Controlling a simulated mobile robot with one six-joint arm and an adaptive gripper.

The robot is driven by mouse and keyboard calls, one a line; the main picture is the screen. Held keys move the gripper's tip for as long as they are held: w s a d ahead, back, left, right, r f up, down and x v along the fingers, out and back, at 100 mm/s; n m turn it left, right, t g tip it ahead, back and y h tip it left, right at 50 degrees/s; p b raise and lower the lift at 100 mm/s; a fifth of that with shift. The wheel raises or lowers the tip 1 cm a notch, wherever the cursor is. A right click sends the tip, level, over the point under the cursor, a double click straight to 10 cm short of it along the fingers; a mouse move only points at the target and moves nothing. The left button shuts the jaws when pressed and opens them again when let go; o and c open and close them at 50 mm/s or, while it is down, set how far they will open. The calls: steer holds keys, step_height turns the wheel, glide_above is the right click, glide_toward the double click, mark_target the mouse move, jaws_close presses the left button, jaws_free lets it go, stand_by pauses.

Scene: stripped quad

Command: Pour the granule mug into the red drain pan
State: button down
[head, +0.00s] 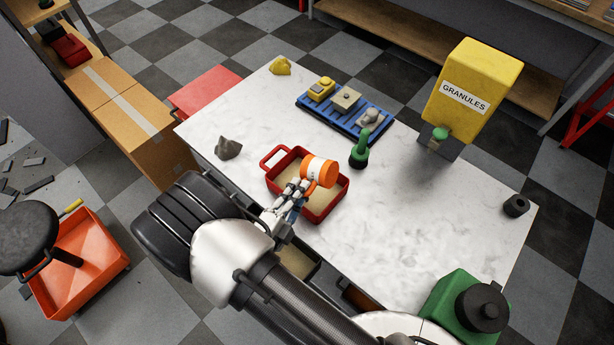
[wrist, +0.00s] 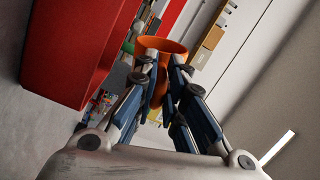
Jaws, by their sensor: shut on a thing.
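The orange mug (head: 319,171) with a white label band is tilted well over on its side above the red drain pan (head: 335,207). Its orange rim shows in the wrist view (wrist: 163,44). My gripper (head: 297,190) is shut on the mug; in the wrist view its blue-grey fingers (wrist: 158,72) close around it. The pan has a loop handle on its left, and tan material or a tan floor shows inside it. In the wrist view the pan's red wall (wrist: 72,50) stands at the left. The mug's inside is hidden, so I cannot tell what it holds.
A yellow granules dispenser (head: 475,85) stands at the right back of the marble table (head: 420,210). A green bottle-like thing (head: 360,152), a blue tray (head: 318,115) with parts, a grey rock (head: 228,148) and a green machine (head: 455,300) also stand there. The right middle is clear.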

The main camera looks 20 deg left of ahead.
steer(key=shift+w+a+n+p, duration=0.1)
steer(key=shift+a+n+p, duration=0.3)
steer(key=shift+n, duration=0.9)
steer(key=shift+a+n+p, duration=0.25)
steer(key=shift+a+n, duration=0.25)
steer(key=shift+n, duration=0.8)
stand_by(1.5)
stand_by(0.8)
steer(key=m, duration=0.1)
steer(key=d+m, duration=0.1)
steer(key=m, duration=0.1)
steer(key=m+b, duration=0.1)
steer(key=shift+d, duration=0.3)
steer(key=shift+m, duration=0.4)
